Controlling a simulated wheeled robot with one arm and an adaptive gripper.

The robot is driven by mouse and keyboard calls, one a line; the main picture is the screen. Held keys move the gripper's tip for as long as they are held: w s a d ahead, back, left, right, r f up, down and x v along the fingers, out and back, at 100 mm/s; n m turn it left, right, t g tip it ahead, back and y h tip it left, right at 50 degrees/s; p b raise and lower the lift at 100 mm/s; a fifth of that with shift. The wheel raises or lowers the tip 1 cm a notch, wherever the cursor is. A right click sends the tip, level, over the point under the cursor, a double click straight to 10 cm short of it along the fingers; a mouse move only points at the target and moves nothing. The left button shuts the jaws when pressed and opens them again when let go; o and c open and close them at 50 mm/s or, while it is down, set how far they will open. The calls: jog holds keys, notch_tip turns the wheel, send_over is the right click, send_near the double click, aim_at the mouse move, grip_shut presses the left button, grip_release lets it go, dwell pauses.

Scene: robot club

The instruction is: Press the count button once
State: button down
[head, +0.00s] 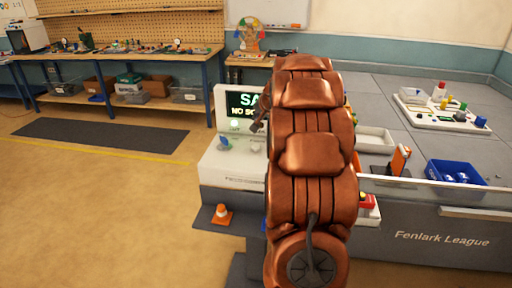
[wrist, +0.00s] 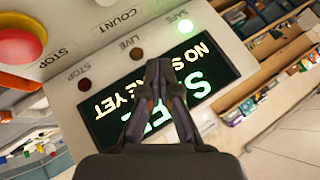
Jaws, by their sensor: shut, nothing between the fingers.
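A white console (head: 228,168) carries a dark screen (head: 240,103) with green and pale lettering. In the wrist view the screen (wrist: 112,115) is tilted and partly covered by my gripper (wrist: 158,68). The fingers are shut and empty, in front of the screen and apart from the COUNT label. A pale round part, likely the count button (wrist: 105,3), is cut by the top edge beside that label. A large red button (wrist: 18,46) on a yellow base is at the left by a STOP label. In the head view my arm hides much of the console.
A green lamp (wrist: 185,26) is lit by SAFE; the LIVE lamp (wrist: 136,54) and small STOP lamp (wrist: 84,84) look dark. A blue bin (head: 455,176) is on the grey table at right.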

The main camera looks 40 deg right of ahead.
aim_at(257, 147)
jog(key=shift+f+b, duration=3)
jog(key=shift+f, duration=1.35)
jog(key=shift+f, duration=0.1)
jog(key=shift+f, duration=0.3)
jog(key=shift+f+b, duration=0.6)
jog(key=shift+b, duration=0.05)
jog(key=shift+r, duration=0.15)
jog(key=shift+r+p, duration=0.7)
jog(key=shift+r, duration=0.15)
jog(key=shift+r+p, duration=1.75)
jog(key=shift+r, duration=0.8)
